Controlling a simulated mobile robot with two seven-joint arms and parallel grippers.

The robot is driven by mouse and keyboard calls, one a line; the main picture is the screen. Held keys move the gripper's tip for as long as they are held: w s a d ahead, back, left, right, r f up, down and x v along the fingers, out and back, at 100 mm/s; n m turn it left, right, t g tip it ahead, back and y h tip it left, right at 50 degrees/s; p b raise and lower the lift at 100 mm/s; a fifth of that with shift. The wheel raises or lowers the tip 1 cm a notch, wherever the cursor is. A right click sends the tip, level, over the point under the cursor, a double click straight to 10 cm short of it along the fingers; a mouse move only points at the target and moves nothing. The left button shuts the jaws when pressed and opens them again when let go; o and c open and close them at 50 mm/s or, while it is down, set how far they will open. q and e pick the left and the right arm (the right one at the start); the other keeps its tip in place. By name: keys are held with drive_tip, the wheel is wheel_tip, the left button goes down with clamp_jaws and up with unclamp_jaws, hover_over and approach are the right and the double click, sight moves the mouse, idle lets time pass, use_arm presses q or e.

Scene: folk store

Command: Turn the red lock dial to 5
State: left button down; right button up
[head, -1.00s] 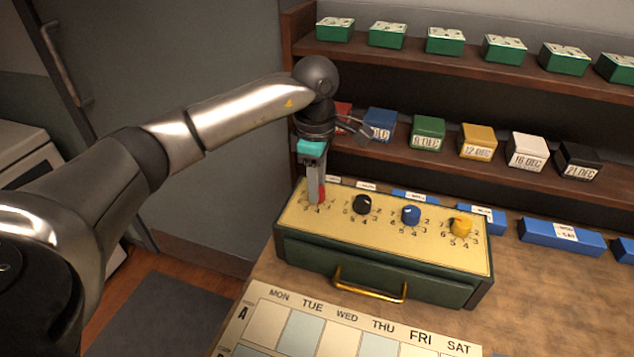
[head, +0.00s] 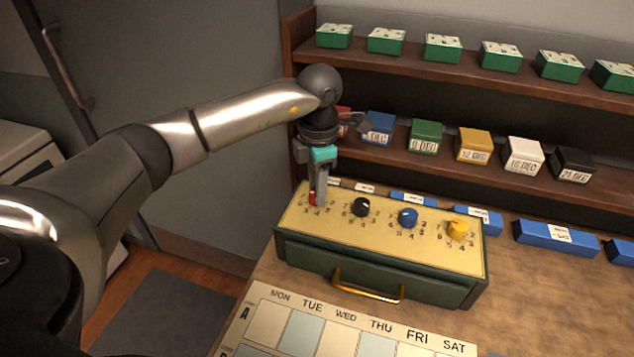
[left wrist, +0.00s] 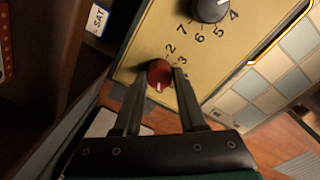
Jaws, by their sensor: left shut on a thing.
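The red lock dial (head: 313,198) is at the left end of the yellow top plate of a green box (head: 385,238). My left gripper (head: 317,203) points down from above and is shut on the dial, hiding much of it and its numbers. In the left wrist view the red dial (left wrist: 159,72) sits between the two fingertips (left wrist: 159,80). A pale mark on it points towards the gripper's palm. The numbers 2 and 3 show beside it; others are hidden by the fingers. My right gripper is not in view.
Black (head: 361,207), blue (head: 408,218) and yellow (head: 458,230) dials stand to the right on the same plate. A brass handle (head: 367,289) is on the box front. A shelf with coloured date blocks (head: 473,147) stands behind. A weekday chart (head: 330,325) lies in front.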

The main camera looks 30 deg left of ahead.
use_arm(q)
drive_tip(key=n+p, duration=0.1)
drive_tip(key=n, duration=0.3)
drive_tip(key=shift+r+n, duration=0.1)
drive_tip(key=shift+n, duration=0.2)
drive_tip(key=shift+w+n+p, duration=0.1)
drive_tip(key=shift+n+p, duration=0.65)
drive_tip(key=shift+n, duration=1.15)
drive_tip(key=shift+c, duration=2.4)
unclamp_jaws()
